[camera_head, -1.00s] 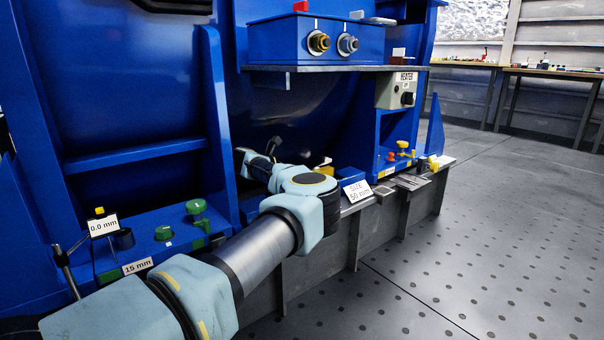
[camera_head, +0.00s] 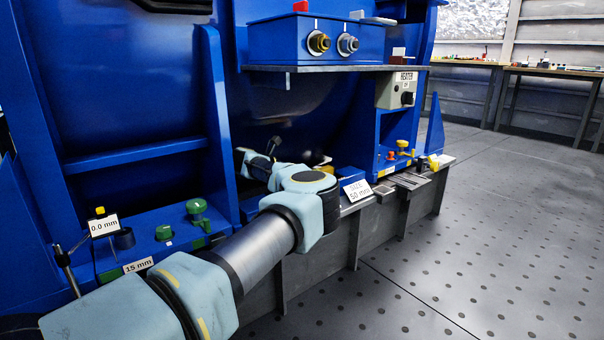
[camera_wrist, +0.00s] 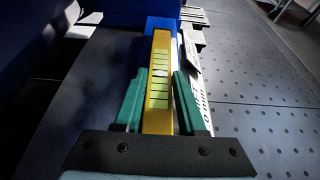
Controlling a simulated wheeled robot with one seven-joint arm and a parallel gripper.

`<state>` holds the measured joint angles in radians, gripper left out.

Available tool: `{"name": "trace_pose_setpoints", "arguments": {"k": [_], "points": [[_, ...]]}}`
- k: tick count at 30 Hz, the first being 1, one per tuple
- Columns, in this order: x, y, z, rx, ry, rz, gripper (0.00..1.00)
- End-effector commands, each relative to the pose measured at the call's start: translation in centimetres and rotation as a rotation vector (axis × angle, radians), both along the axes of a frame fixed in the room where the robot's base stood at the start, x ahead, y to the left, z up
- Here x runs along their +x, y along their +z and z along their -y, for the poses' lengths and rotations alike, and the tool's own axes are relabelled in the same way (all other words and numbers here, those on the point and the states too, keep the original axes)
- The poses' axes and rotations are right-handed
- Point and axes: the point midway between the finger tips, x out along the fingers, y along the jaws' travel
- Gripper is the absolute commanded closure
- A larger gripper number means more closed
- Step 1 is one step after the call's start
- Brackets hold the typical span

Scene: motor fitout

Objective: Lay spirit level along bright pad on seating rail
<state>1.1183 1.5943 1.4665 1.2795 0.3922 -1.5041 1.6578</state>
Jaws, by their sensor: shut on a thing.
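The yellow spirit level (camera_wrist: 161,58) with a pale green, marked window lies lengthwise between the two green fingers of my gripper (camera_wrist: 159,85) in the wrist view. The gripper is shut on it. In the head view my arm's wrist hides the gripper; a small yellow piece (camera_head: 325,161) shows behind it, perhaps the level. A dark flat surface (camera_wrist: 75,90) lies below and left of the level in the wrist view, perhaps the seating rail. Pale bright patches (camera_wrist: 84,24) show at its far left; I cannot tell whether they are the bright pad.
A blue bin (camera_head: 349,173) and a "SIZE 50 mm" card (camera_head: 357,190) stand at the ledge's front edge, right of my wrist. The blue motor frame (camera_head: 218,130) rises close to my arm. Open floor (camera_head: 480,240) lies to the right.

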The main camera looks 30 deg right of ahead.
Motion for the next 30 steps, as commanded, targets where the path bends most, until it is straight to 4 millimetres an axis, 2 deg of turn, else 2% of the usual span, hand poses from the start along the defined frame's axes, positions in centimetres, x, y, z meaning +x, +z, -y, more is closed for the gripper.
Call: {"name": "trace_pose_setpoints", "arguments": {"k": [15, 16, 25, 30], "points": [[0.01, -0.7, 0.01, -0.001, 0.0, 0.0, 1.0], [0.01, -0.7, 0.01, -0.001, 0.0, 0.001, 0.6], [0.0, -0.71, 0.01, 0.0, 0.0, 0.0, 0.26], [0.0, -0.72, 0.01, 0.0, 0.0, 0.0, 0.26]]}}
